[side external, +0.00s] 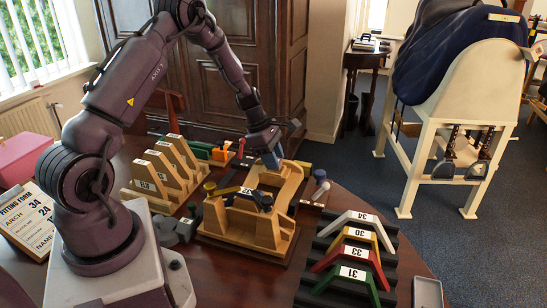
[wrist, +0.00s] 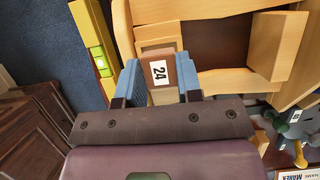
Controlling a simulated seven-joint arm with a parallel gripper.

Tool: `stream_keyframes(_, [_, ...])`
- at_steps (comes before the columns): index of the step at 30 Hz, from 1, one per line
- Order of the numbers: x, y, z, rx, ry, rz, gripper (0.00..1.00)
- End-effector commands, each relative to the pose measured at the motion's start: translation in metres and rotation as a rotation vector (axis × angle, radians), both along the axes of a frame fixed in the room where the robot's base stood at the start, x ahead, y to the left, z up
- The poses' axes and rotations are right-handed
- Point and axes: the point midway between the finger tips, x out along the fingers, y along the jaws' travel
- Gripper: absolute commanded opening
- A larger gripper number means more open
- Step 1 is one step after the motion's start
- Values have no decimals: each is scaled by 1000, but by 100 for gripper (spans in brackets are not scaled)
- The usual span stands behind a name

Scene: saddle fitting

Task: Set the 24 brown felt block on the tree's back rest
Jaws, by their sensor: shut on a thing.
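The brown felt block (wrist: 162,90) with a white "24" label is between the blue fingers of my gripper (wrist: 160,78) in the wrist view. My gripper is shut on it. The tree is a light wooden frame (wrist: 205,10) whose parts lie just beyond and beside the block. In the side view the tree (side external: 262,240) stands on the table, and my gripper (side external: 272,160) is low over its far end. The block is hidden by the fingers there. I cannot tell whether the block touches the back rest.
A rack of numbered wooden pieces (side external: 160,175) stands left of the tree. Numbered coloured arches (side external: 350,255) lie on a dark ribbed mat at right. A spirit level (wrist: 98,55) lies beside the tree. A fitting form (side external: 30,220) is at far left.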

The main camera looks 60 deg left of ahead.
Motion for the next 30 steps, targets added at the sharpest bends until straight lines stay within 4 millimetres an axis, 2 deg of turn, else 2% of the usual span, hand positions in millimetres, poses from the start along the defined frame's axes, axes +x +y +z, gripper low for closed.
stream_keyframes(23, [0, 0, -2, 0, 0, 0, 11])
stream_keyframes(24, [0, 0, -2, 0, 0, 0, 35])
stream_keyframes(27, [0, 0, -2, 1, -1, 0, 58])
stream_keyframes(28, [1, 0, -2, 1, -1, 1, 62])
stream_keyframes(30, [1, 1, -2, 4, -3, 1, 62])
